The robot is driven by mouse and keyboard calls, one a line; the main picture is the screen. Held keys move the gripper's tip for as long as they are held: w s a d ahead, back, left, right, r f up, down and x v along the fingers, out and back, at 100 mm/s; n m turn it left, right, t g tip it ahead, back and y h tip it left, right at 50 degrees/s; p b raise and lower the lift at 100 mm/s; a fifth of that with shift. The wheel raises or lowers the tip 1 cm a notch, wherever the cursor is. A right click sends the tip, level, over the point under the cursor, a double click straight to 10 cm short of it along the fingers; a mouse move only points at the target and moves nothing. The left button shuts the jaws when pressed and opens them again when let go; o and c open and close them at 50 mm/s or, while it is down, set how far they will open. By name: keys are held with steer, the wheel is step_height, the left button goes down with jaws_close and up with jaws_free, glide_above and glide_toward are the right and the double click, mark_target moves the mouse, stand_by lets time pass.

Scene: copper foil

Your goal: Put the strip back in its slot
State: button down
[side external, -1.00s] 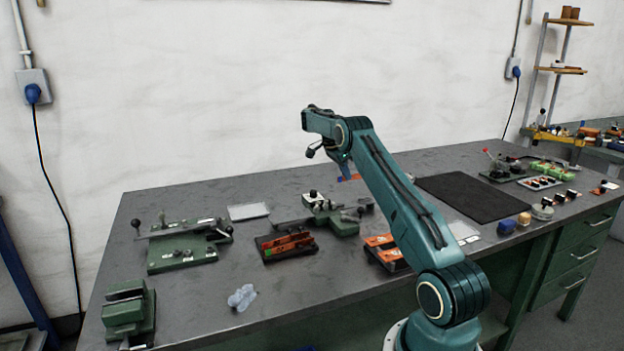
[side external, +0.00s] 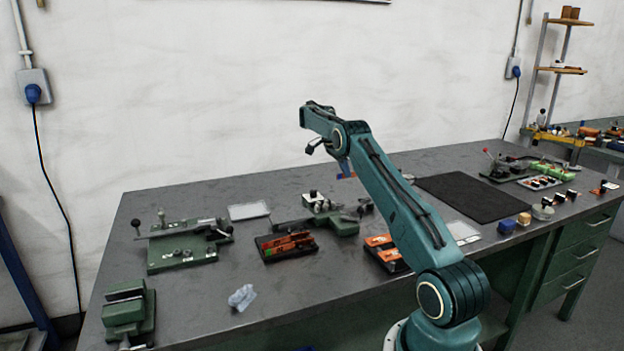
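My gripper (side external: 345,171) hangs above the back middle of the bench, partly hidden behind my own arm. A dark tray (side external: 272,259) with orange-copper strips (side external: 290,245) lies on the bench to the left of and below my gripper. A second dark holder (side external: 393,264) with orange pieces (side external: 380,241) sits beside my arm, partly hidden by it. Single slots are too small to make out.
Green fixtures stand at left (side external: 185,247), front left (side external: 128,308) and behind the tray (side external: 335,222). A pale flat plate (side external: 248,211) and a crumpled clear piece (side external: 242,297) lie nearby. The black mat (side external: 470,197) at right is bare. Small tools crowd the right end.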

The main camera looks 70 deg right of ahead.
steer(key=shift+w, duration=0.1)
steer(key=w+a+f, duration=0.2)
steer(key=w+a, duration=0.8)
steer(key=a, duration=0.3)
glide_above(272, 238)
steer(key=w, duration=0.1)
step_height(272, 238, down, 2)
steer(key=shift+a+f, duration=0.15)
steer(key=shift+a, duration=0.3)
steer(key=shift+f, duration=0.15)
steer(key=shift+f, duration=2.2)
steer(key=shift+f, duration=1.4)
stand_by(0.4)
steer(key=c, duration=2.1)
jaws_free()
